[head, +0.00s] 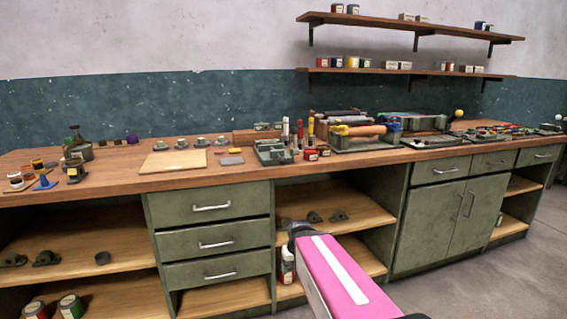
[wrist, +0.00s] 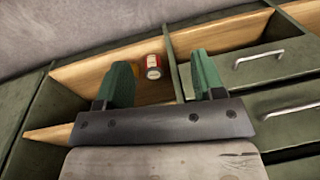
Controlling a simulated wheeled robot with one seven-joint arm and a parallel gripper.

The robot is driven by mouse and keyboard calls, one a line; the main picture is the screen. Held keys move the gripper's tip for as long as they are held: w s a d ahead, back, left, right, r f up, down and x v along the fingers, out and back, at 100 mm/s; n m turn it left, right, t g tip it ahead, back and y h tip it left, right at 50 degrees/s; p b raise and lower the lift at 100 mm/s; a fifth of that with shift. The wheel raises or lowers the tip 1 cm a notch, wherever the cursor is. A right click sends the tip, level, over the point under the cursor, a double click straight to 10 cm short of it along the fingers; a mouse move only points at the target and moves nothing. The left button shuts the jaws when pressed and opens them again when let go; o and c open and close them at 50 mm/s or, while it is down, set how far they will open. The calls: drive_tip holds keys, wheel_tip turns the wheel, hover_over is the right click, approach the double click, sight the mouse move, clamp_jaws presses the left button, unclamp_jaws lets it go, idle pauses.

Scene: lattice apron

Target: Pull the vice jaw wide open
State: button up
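My gripper (wrist: 162,70) is open in the wrist view, with its two green fingers apart and nothing between them. It faces the bench's lower shelves and drawers. In the head view my pink arm reaches in from the bottom, below the worktop and in front of the shelves; I cannot make out the fingers there. I cannot pick out the vice for certain. A grey-green block-like thing (head: 272,152) stands mid-worktop, and a smaller green one (head: 80,150) stands at the left, but no jaw or its opening is clear. My gripper touches neither.
The wooden worktop (head: 110,178) carries a pale board (head: 173,161), several jars and tools. Drawers (head: 212,205) and a cupboard (head: 440,222) lie below. A red-labelled can (wrist: 153,66) sits on the lower shelf behind the fingers. Wall shelves (head: 410,25) hang above. Floor is clear at right.

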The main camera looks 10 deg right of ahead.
drive_tip(key=w+d+r+n+t+y, duration=0.1)
drive_tip(key=w+r+t+y, duration=0.1)
drive_tip(key=w+r, duration=0.5)
drive_tip(key=w+d+r+n+t+y, duration=0.1)
drive_tip(key=w+r+n+t+y, duration=0.15)
drive_tip(key=r, duration=0.85)
drive_tip(key=n+t+y, duration=0.3)
drive_tip(key=t+y, duration=0.1)
drive_tip(key=t, duration=0.1)
approach(286, 160)
drive_tip(key=w, duration=0.1)
drive_tip(key=shift+m, duration=0.25)
drive_tip(key=x, duration=1.1)
drive_tip(key=shift+s+a, duration=0.15)
drive_tip(key=shift+s, duration=0.05)
